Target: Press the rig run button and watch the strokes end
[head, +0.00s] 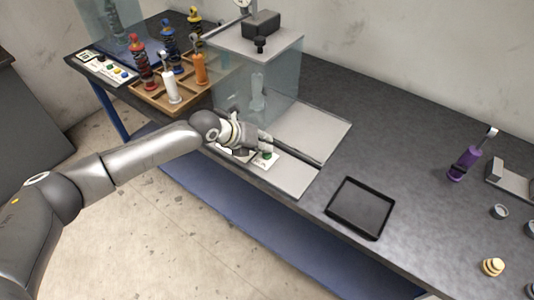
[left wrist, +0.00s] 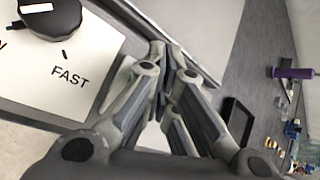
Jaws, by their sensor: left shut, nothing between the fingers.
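The rig is a clear-walled box (head: 228,82) with a grey top, standing on a pale base plate (head: 318,128) at the back of the bench. Its white control panel (head: 237,154) at the front edge carries a green button (head: 267,155). My left gripper (head: 268,146) is shut and empty, just over the panel beside the green button; I cannot tell whether it touches. In the left wrist view the panel (left wrist: 45,95) shows a large dark knob (left wrist: 50,15) and the word FAST, left of the shut fingers (left wrist: 170,60). My right gripper is out of view.
A wooden rack (head: 150,97) of colourful spring units stands left of the rig, by a labelled card (head: 103,68). A black tray (head: 360,208) lies to the right at the front edge.

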